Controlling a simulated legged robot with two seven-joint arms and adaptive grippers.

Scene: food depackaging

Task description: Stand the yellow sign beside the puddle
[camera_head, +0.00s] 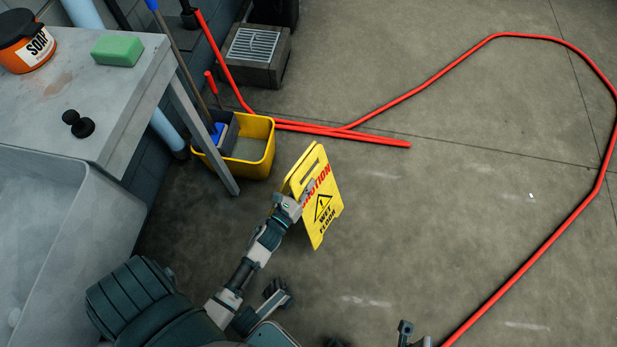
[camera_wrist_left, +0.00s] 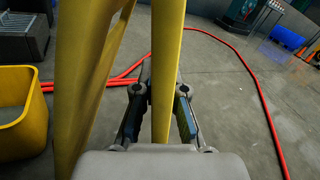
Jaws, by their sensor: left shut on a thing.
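The yellow sign (camera_head: 324,208) reads "CAUTION WET FLOOR" and is tilted in the head view. My left gripper (camera_head: 296,203) is shut on one side bar of it. In the left wrist view the fingers (camera_wrist_left: 160,108) are on both sides of a yellow bar (camera_wrist_left: 166,55), with another panel of the sign (camera_wrist_left: 78,75) to the left. I cannot tell whether its feet touch the floor. No clear puddle outline shows; only faint shiny patches (camera_head: 378,174) mark the floor. A small part of what may be my right gripper (camera_head: 406,332) shows at the bottom edge.
A yellow mop bucket (camera_head: 262,152) stands left of the sign. A red hose (camera_head: 548,243) loops over the floor on the right. A grey table (camera_head: 66,75) with a soap tub (camera_head: 27,45) and green sponge (camera_head: 118,50) is at the left. The central floor is open.

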